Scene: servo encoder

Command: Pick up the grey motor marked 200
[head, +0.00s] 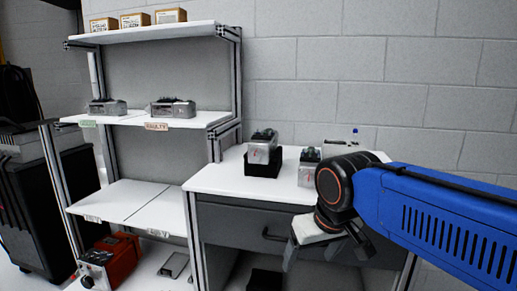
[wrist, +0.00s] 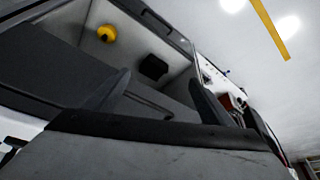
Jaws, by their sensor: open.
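A grey motor (head: 262,153) with a dark top and a red mark stands in a black holder on the white-topped desk. A second grey motor (head: 309,170) stands on the desk to its right, partly hidden by my arm. Two more grey units, one on the left (head: 107,108) and one on the right (head: 172,108), sit on the middle shelf. No number 200 is readable on any of them. My gripper (head: 327,257) is open and appears empty, in front of the desk's drawer side. In the wrist view its dark fingers (wrist: 160,103) are spread, with no motor between them.
The desk (head: 225,180) has a drawer with a handle below. The shelf rack (head: 140,32) at left holds several cardboard boxes on top. A red unit (head: 122,255) sits low at left, near a black cart (head: 45,215).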

